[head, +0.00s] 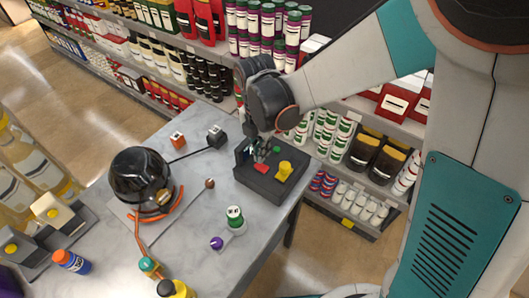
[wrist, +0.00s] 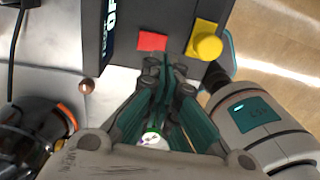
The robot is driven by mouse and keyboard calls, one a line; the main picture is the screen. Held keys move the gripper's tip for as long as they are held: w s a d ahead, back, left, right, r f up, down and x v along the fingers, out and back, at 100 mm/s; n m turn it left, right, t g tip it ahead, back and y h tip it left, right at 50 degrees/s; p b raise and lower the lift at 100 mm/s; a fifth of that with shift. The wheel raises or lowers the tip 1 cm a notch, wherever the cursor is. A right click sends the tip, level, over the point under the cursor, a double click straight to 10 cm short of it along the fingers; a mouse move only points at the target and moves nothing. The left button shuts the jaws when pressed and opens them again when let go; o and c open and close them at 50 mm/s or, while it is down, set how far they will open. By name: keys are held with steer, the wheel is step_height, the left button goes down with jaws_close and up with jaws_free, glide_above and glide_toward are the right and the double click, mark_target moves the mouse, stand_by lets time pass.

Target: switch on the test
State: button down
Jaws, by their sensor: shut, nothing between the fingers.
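A dark grey control box (head: 265,187) sits near the right edge of the grey table. On its top are a red square (head: 262,168), a yellow knob (head: 284,170) on a yellow base and a green button (head: 277,149). The wrist view shows the red square (wrist: 152,41) and the yellow knob (wrist: 205,45); the green button does not show there. My gripper (head: 261,156) is over the box, near the red square and green button. In the wrist view its fingertips (wrist: 164,62) are together and empty, just below the red square in the picture. Contact cannot be told.
A black dome (head: 138,172) with an orange ring and hoses stands on the table's left part. Stocked shelves (head: 165,55) run behind. Bare tabletop lies left of the box.

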step_height(320, 180, up, 8)
steer(key=p, duration=0.4)
steer(key=shift+s+f, duration=0.2)
steer(key=shift+s, duration=0.1)
steer(key=shift+d, duration=0.15)
